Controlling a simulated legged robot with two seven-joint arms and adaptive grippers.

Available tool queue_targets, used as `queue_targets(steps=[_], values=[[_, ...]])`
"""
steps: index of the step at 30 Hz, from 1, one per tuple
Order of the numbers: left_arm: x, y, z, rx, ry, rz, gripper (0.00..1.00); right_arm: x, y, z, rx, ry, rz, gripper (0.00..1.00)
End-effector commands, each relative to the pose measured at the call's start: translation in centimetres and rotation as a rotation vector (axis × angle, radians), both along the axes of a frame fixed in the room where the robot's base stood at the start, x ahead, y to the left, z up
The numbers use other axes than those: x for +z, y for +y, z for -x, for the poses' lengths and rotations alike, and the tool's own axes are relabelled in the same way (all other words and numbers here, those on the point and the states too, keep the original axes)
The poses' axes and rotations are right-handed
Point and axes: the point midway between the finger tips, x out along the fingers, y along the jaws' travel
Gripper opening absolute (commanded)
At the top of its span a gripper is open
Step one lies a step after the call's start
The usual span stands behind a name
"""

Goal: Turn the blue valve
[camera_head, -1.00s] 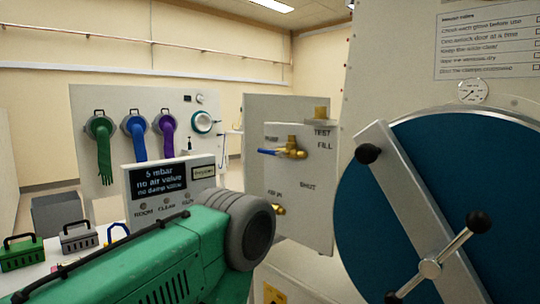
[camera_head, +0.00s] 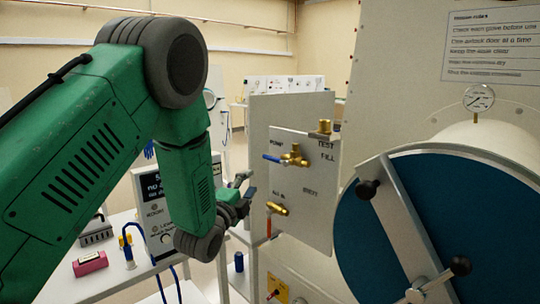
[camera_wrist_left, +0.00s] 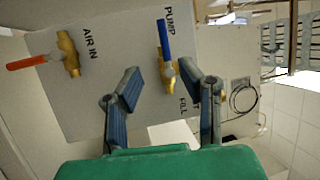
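The blue valve has a brass body (camera_head: 294,155) and a blue lever (camera_head: 272,158) pointing left on the white panel (camera_head: 310,200). It also shows in the left wrist view (camera_wrist_left: 163,40), beside the word PUMP. My left gripper (camera_head: 246,186) is in front of the panel, lower left of the valve in the head view. In the left wrist view its two fingers (camera_wrist_left: 158,72) are apart and empty, with the brass body showing between and beyond them. I see no contact with the valve. My right gripper is not in view.
A red-handled valve (camera_head: 278,210) labelled AIR IN sits lower on the same panel. A big round blue door (camera_head: 375,235) with a bar and black knobs stands right. A display box (camera_head: 155,205) stands behind my left arm, and a pink object (camera_head: 90,264) lies on the white table.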

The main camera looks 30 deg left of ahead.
Motion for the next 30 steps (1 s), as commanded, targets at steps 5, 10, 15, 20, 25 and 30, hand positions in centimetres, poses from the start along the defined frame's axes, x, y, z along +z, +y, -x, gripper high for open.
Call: queue_targets(steps=[5, 10, 15, 20, 25, 30], values=[[0.8, 0.1, -1.6, 0.002, -0.011, -0.013, 0.33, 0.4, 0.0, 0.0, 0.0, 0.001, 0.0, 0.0], [1.4, 0.7, -4.8, 0.002, -0.011, -0.013, 0.33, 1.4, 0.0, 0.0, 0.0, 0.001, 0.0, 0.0], [2.1, 1.3, -8.3, 0.003, -0.01, -0.01, 0.33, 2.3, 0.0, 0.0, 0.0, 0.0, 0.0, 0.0], [2.5, 1.7, -11.1, 0.003, -0.01, -0.01, 0.33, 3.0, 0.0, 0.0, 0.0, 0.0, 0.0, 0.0], [2.7, 1.8, -12.8, 0.001, -0.008, -0.009, 0.33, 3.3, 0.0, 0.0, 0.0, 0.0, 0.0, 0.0], [2.8, 1.8, -13.3, 0.001, -0.007, -0.01, 0.33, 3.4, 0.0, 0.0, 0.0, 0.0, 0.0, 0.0]])
